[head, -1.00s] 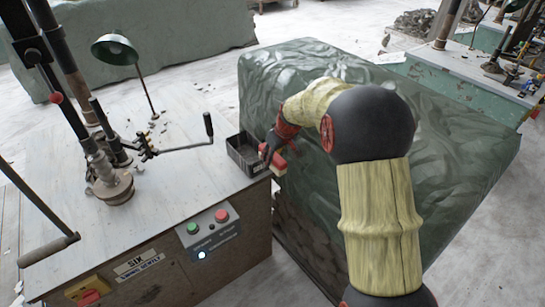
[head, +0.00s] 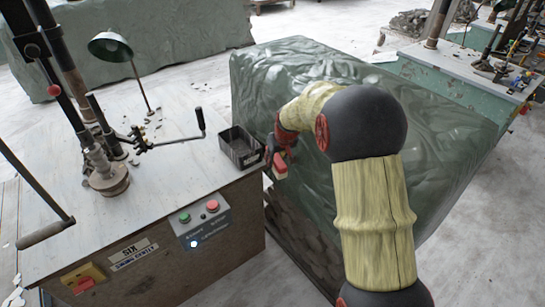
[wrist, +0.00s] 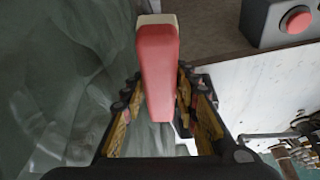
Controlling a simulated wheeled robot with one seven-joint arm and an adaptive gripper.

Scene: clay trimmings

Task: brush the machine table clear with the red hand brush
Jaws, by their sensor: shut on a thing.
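The red hand brush (head: 280,168) is held in my gripper (head: 275,157), beside the right edge of the machine table (head: 185,165). In the wrist view the brush (wrist: 160,62) sits between the two fingers of my gripper (wrist: 160,92), with a pale strip at its far end. The fingers are shut on it. The brush is clear of the table top, over the gap by the green-covered block. My arm hides part of the gripper.
A black open tray (head: 228,143) stands at the table's right edge, close to my gripper. A crank handle (head: 200,121), a green lamp (head: 110,46) and a machine column (head: 73,75) rise from the table. A green-sheeted block (head: 300,75) stands to the right.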

